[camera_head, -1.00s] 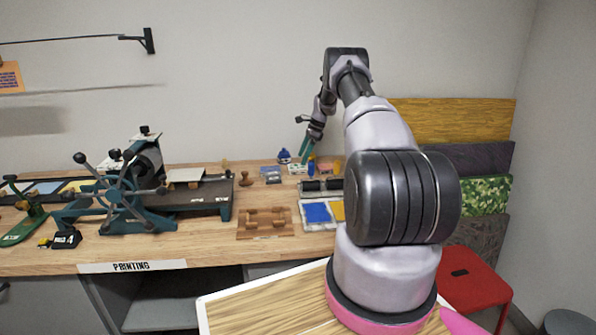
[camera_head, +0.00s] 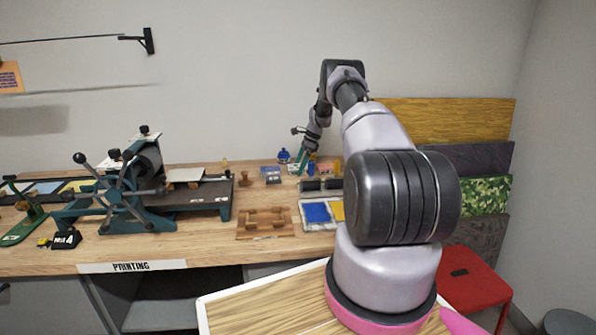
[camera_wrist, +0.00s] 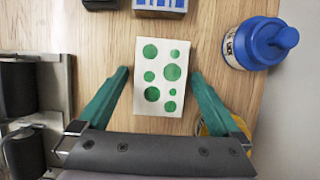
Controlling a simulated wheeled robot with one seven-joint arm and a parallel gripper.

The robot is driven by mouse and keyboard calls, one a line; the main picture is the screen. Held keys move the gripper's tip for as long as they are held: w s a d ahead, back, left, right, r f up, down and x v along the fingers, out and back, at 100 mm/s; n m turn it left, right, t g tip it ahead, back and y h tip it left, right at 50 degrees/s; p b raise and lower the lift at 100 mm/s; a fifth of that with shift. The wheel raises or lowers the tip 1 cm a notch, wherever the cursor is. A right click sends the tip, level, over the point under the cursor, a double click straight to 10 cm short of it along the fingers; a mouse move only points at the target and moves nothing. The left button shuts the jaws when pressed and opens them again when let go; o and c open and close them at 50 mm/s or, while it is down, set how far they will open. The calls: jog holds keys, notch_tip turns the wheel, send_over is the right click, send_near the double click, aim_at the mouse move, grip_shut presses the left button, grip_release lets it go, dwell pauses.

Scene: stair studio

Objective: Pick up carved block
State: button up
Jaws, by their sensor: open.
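The carved block appears to be the cream block with several green dots (camera_wrist: 162,76), lying flat on the wooden tabletop in the wrist view. My gripper (camera_wrist: 158,75) is open, with one green finger on each side of the block. Gaps of bare wood show between the block and both fingers. The fingers' height above the table is hard to tell. In the head view my gripper (camera_head: 303,162) is low over the back of the bench, where the block is too small to make out surely.
A blue-capped bottle (camera_wrist: 260,43) stands close to the right finger. A blue-grey box (camera_wrist: 160,6) lies beyond the block. Dark rollers in a metal frame (camera_wrist: 53,100) lie to the left. In the head view a teal press (camera_head: 125,200) and brown wooden rack (camera_head: 265,224) stand further left.

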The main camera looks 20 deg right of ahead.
jog(key=c, duration=1.3)
jog(key=shift+c, duration=0.2)
jog(key=shift+r, duration=0.1)
